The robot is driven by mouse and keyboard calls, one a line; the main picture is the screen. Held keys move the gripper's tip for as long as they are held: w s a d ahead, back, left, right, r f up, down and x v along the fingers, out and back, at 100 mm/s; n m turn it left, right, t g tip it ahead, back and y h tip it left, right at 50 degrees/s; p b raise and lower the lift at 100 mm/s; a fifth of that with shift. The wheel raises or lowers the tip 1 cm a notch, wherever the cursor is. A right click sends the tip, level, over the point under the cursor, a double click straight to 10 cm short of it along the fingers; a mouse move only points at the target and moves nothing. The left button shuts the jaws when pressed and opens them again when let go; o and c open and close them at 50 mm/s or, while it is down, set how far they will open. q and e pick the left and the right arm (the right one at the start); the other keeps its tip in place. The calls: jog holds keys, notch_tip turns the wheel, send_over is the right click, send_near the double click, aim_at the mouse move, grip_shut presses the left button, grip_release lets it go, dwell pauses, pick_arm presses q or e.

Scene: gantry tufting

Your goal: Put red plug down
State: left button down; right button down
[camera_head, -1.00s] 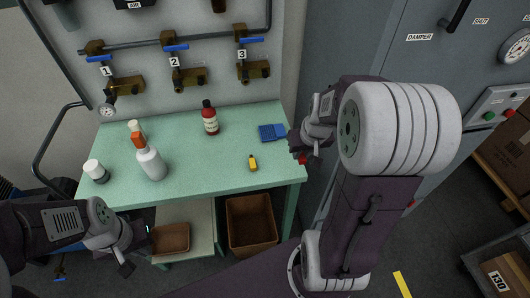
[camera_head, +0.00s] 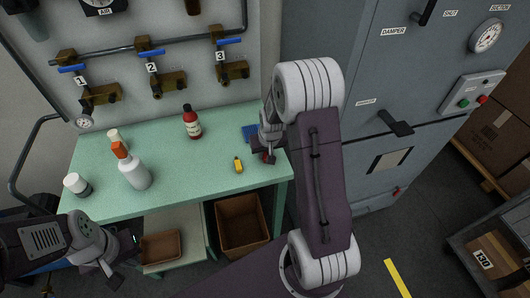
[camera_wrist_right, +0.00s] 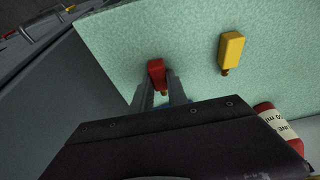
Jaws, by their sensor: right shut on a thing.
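The red plug (camera_wrist_right: 156,72) is between the fingertips of my right gripper (camera_wrist_right: 160,88), which is shut on it. In the head view the red plug (camera_head: 268,157) shows small below my right gripper (camera_head: 266,150), over the right end of the green table (camera_head: 190,195). I cannot tell whether the plug touches the table top. My left gripper (camera_head: 112,268) is low at the left, in front of the table, and its jaws are too small to read.
A yellow plug (camera_head: 238,165) lies left of the red plug. A blue tray (camera_head: 249,133) is partly hidden behind my right gripper. A red bottle (camera_head: 192,122), a spray bottle (camera_head: 133,170) and a white jar (camera_head: 76,185) stand on the table. The table's middle front is clear.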

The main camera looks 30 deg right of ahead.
jog(key=shift+s+f, duration=0.1)
jog(key=shift+f, duration=0.1)
jog(key=c, duration=1.3)
grip_release()
jog(key=shift+r, duration=0.15)
jog(key=shift+r, duration=0.35)
jog(key=p+v, duration=0.1)
jog(key=v, duration=1)
jog(key=s+a+f+n+g+y, duration=0.1)
jog(key=s+a+f, duration=0.4)
jog(key=s+a, duration=0.5)
jog(key=s+n+g, duration=0.1)
jog(key=s, duration=0.2)
jog(key=shift+a+n, duration=0.25)
jog(key=shift+n, duration=0.05)
